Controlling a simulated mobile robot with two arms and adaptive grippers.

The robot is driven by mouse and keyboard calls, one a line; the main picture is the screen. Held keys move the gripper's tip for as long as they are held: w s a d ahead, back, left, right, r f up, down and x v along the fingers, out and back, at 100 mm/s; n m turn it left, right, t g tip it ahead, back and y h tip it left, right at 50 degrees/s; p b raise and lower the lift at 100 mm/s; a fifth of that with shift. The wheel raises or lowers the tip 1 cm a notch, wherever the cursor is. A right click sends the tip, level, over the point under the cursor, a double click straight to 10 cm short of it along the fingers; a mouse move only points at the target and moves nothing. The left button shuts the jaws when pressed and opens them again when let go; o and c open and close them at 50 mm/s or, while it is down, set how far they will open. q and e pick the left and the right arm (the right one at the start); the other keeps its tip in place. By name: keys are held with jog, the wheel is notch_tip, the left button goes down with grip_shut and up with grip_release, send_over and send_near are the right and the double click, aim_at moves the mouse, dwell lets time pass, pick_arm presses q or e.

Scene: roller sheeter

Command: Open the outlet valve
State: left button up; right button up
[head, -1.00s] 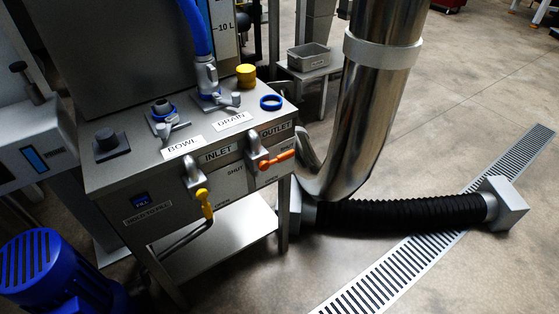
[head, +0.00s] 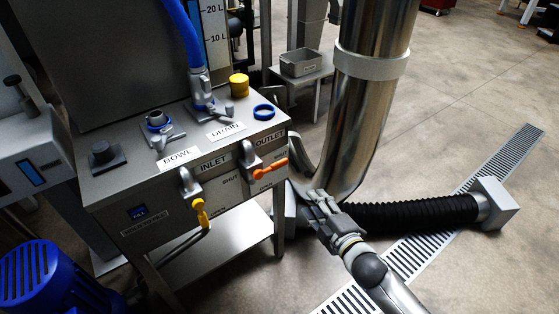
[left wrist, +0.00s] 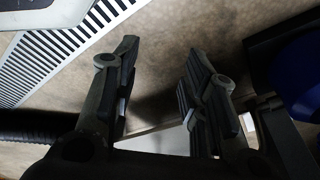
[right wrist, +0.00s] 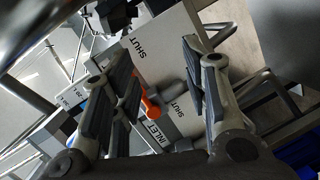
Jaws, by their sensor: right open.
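The outlet valve has an orange lever (head: 269,169) on the front panel of the steel cabinet, under the OUTLET label. The lever lies nearly level, pointing right, by the SHUT marking. In the right wrist view the orange lever (right wrist: 150,106) shows beyond and between the fingers. My right gripper (head: 312,197) is open and empty, to the right of the lever and lower in the head view, apart from it. Its open fingers fill the right wrist view (right wrist: 158,55). My left gripper (left wrist: 160,58) is open and empty above the floor, outside the head view.
The inlet valve's yellow lever (head: 200,212) hangs down left of the outlet valve. A shiny vertical pipe (head: 362,110) and a black ribbed hose (head: 415,214) stand close to my right arm. A blue motor (head: 40,275) is at lower left. A floor grate (head: 400,262) crosses the right side.

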aim_at(281, 166)
jog(key=w+a+r+n+y, duration=0.1)
jog(key=a+r+n+y, duration=0.3)
jog(key=r+n, duration=0.2)
jog(key=x, duration=0.4)
jog(key=b+x, duration=0.1)
jog(key=x, duration=0.4)
jog(key=shift+w+d, duration=0.15)
jog(key=shift+w, duration=0.25)
jog(key=shift+w+a, duration=0.3)
jog(key=shift+w, duration=0.05)
pick_arm(q)
jog(key=shift+w+d+r, duration=0.1)
jog(key=shift+w+r, duration=0.2)
jog(key=shift+r, duration=0.2)
jog(key=shift+w+r, duration=0.25)
jog(key=shift+r, duration=0.25)
pick_arm(e)
grip_shut()
